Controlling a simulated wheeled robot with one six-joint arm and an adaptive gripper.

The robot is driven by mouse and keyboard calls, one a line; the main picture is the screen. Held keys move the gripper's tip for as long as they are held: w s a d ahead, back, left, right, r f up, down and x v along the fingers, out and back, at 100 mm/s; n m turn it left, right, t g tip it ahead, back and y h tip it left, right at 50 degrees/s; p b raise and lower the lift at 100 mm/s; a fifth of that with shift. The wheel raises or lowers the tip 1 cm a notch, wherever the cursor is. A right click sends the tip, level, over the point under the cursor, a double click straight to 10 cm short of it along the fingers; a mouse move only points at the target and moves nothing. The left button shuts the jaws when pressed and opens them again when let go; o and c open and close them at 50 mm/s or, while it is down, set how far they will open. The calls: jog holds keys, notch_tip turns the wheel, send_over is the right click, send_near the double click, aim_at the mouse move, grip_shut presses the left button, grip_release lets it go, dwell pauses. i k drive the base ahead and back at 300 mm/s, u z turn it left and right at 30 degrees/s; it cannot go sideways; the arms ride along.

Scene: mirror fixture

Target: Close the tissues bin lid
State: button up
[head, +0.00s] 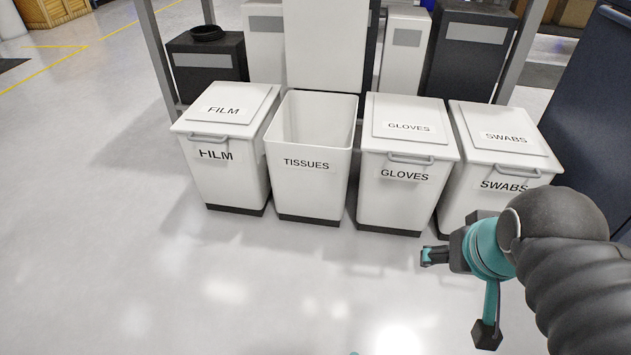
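The tissues bin (307,185) is a white bin labelled TISSUES, second from the left in a row of bins on the floor. Its top is open and its empty-looking inside shows. Its white lid (326,45) stands upright at the bin's back edge, its top cut off by the picture. My gripper (457,297) is at the lower right, in front of the swabs bin and well apart from the tissues bin. Its two fingers look spread, with nothing seen between them.
The film bin (228,178) stands left of the tissues bin; the gloves bin (395,200) and swabs bin (485,190) stand right, all with lids down. More bins and a frame post (161,55) stand behind. A dark cabinet (595,100) is at right. The front floor is clear.

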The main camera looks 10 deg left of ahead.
aim_at(325, 41)
jog(key=k, duration=0.45)
jog(key=u, duration=0.65)
jog(key=i, duration=0.45)
jog(key=u, duration=0.55)
jog(key=i, duration=0.9)
jog(key=z, duration=0.55)
jog(key=i, duration=1.05)
jog(key=z, duration=0.7)
